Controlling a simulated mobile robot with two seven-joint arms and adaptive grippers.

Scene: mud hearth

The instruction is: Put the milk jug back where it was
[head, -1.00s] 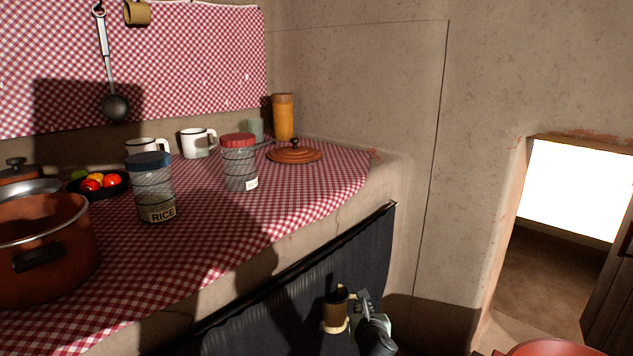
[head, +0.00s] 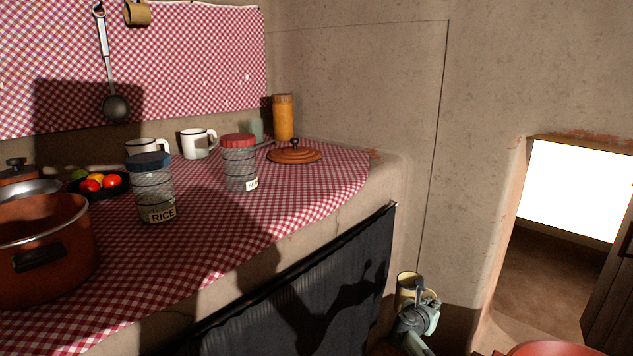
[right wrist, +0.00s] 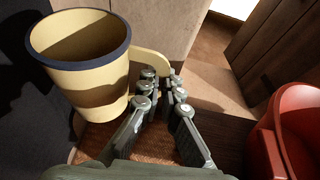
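The milk jug (head: 406,290) looks like a cream enamel mug with a dark rim; it also shows large at left in the right wrist view (right wrist: 85,75), with an empty-looking, shaded inside. My right gripper (right wrist: 164,78) is shut on its handle, and the jug hangs in the air, upright or slightly tilted. In the head view my right gripper (head: 426,300) is low, right of the dark curtain and below the counter top. My left gripper is not in view.
The checked counter (head: 300,195) holds a rice jar (head: 155,190), a red-lidded jar (head: 239,165), a clay lid (head: 294,155), white mugs (head: 197,143) and a brown pot (head: 45,250). A red vessel (right wrist: 300,125) stands at lower right. Clear cloth lies along the counter's front.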

